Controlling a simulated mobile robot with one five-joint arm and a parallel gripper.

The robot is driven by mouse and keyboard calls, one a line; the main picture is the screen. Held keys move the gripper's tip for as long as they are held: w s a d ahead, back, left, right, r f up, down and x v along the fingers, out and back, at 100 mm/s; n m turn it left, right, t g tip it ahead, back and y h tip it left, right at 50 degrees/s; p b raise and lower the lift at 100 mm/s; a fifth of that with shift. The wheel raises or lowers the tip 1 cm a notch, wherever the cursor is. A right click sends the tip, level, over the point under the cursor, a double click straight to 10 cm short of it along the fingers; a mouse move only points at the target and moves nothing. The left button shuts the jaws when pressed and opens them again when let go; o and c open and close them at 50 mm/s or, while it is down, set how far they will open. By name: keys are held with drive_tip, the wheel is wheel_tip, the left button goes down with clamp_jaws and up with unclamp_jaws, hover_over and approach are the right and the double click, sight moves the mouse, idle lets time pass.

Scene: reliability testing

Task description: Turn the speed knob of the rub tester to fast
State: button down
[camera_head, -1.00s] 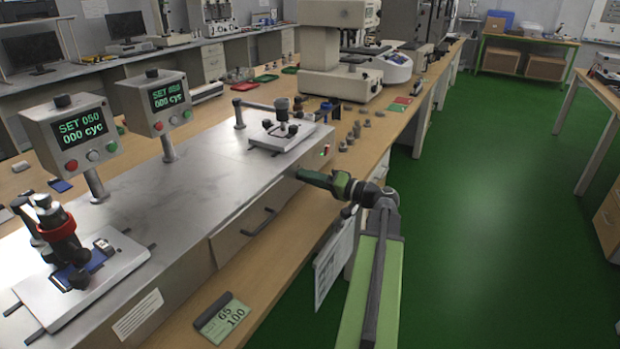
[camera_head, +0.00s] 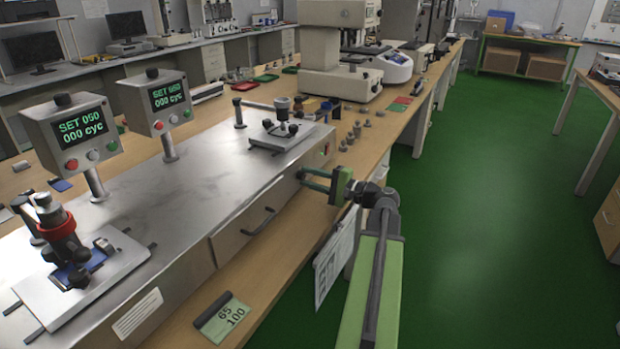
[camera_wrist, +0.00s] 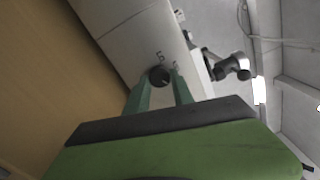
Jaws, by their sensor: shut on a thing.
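The rub tester (camera_head: 205,175) is a long metal-topped box on the bench with two display heads. The speed knob (camera_wrist: 158,77) is a small dark round knob on its front face, seen in the wrist view with small dark markings beside it. Its pointer setting is too small to read. My gripper (camera_head: 304,178) reaches the tester's front face near its far end. In the wrist view the green fingertips (camera_wrist: 160,82) lie on either side of the knob, shut on it. In the head view the fingers hide the knob.
A drawer handle (camera_head: 258,221) is on the tester's front, left of my gripper. A white sheet (camera_head: 335,255) hangs below the edge. The green floor (camera_head: 480,230) at right is clear.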

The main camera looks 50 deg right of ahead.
drive_tip(key=shift+m, duration=0.6)
drive_tip(key=c, duration=1.1)
unclamp_jaws()
drive_tip(key=shift+s, duration=0.1)
drive_tip(key=v, duration=1.7)
drive_tip(key=shift+s, duration=0.1)
